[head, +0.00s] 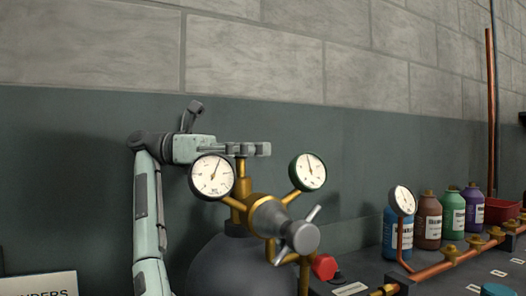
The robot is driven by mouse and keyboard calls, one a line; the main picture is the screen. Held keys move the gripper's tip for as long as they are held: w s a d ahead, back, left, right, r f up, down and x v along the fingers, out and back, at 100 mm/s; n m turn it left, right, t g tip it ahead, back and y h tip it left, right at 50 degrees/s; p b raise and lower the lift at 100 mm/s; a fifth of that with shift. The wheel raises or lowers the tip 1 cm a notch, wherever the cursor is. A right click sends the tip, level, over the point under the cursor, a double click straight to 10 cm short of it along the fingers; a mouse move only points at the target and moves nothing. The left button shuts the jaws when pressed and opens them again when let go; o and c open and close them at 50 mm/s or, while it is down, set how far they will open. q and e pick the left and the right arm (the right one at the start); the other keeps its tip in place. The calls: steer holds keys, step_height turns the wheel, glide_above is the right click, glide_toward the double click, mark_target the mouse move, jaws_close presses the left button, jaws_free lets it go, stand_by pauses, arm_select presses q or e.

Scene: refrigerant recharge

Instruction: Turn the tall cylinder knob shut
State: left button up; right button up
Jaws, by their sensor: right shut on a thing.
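The tall dark cylinder (230,268) stands at the lower middle, partly hidden behind its brass valve fittings (255,207). A brass stem (240,172) rises from the fittings between two round gauges. My right gripper (254,149) is level at the top of this stem, its fingers pointing right. It is shut on the cylinder knob there, which the fingers mostly hide. My left gripper is not in view.
The left gauge (212,176) and right gauge (308,171) sit close below the gripper. A grey regulator handle (301,236) projects in front. Coloured bottles (428,222) and copper pipes (450,256) stand at right. Above the gripper is bare wall.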

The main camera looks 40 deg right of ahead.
steer(key=o, duration=1.4)
steer(key=shift+c, duration=0.2)
step_height(320, 180, up, 10)
steer(key=shift+o, duration=0.2)
